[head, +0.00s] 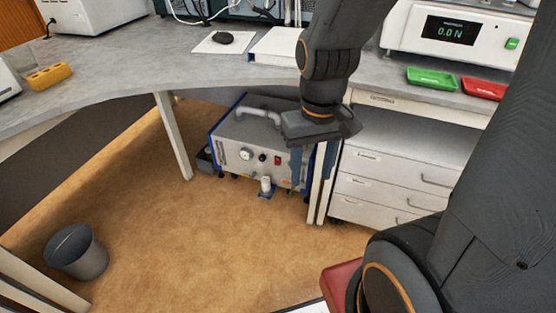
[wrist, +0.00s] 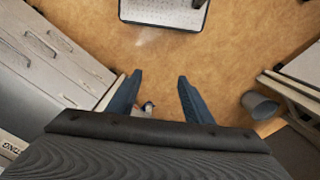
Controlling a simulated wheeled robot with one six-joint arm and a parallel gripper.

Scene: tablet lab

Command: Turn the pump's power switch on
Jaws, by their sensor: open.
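The pump (head: 228,155) is a grey box with blue edges and a handle on top, standing on the floor under the bench. Its front panel has a round gauge (head: 246,154) and a small red switch (head: 278,160), which I take for the power switch; its position is too small to tell. My gripper (head: 312,172) points down, open and empty, in front of the pump's right side in the head view, covering part of it. The open fingers (wrist: 159,78) show in the wrist view, with a small blue and white part (wrist: 148,107) low between them.
The bench top (head: 120,75) overhangs the pump. A bench leg (head: 173,135) stands to its left and a drawer unit (head: 395,165) to its right. A grey bin (head: 78,252) stands at the lower left. The brown floor (head: 190,240) before the pump is clear.

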